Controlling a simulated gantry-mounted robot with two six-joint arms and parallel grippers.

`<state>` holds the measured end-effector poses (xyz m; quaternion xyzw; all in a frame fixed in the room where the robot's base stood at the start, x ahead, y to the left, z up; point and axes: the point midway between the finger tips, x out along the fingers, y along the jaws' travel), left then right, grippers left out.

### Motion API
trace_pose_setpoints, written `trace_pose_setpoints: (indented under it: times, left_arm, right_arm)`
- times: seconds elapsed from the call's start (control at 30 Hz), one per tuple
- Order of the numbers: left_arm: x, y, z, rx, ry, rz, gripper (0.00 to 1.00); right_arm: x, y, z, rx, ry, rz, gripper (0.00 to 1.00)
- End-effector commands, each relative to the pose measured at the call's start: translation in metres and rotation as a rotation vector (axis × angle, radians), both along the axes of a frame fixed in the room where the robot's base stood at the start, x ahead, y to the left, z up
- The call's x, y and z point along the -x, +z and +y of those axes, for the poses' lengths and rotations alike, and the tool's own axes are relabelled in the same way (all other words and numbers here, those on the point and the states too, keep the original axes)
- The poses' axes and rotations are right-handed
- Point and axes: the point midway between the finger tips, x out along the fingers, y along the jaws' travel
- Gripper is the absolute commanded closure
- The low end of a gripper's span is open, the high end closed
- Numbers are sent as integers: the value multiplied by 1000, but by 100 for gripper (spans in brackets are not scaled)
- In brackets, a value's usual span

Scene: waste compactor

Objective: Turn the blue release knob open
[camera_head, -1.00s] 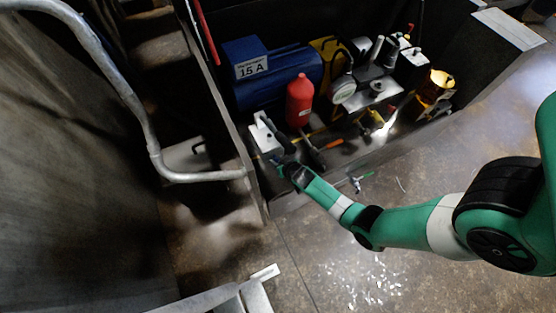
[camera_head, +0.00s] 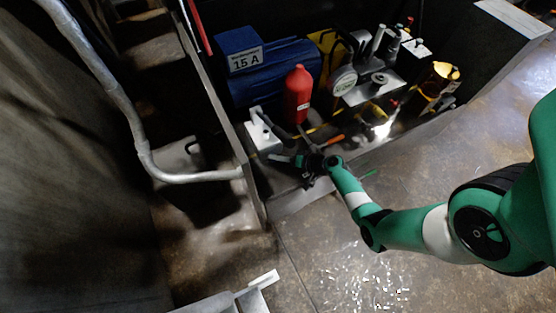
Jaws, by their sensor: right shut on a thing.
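I cannot make out the blue release knob in this view. My right gripper (camera_head: 298,161) is low in the machine bay, just right of a white box (camera_head: 262,136) with a lever-like top. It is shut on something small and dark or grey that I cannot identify. A thin grey piece extends left from the jaws towards the box's lower edge; I cannot tell whether they touch. My left gripper is not in view.
A red bottle (camera_head: 298,96) stands behind the gripper, before a blue motor (camera_head: 272,72). A gauge and valve assembly (camera_head: 375,85) and a yellow container (camera_head: 440,78) are at the right. A grey handrail (camera_head: 195,178) is on the left. The floor in front is open.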

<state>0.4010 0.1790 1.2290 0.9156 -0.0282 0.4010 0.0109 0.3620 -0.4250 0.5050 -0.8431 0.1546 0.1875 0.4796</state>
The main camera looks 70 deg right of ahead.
Motion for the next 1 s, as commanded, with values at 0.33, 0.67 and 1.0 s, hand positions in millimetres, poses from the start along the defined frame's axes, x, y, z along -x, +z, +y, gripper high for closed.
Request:
trace_pose_setpoints:
  times: [0.33,0.67,1.0]
  left_arm:
    - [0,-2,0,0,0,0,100]
    - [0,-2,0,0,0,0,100]
    - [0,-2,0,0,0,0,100]
  right_arm:
    - [1,-3,0,-82,1,-67,100]
    - [1,-3,1,-90,2,-73,100]
    - [1,-3,1,-88,2,-72,31]
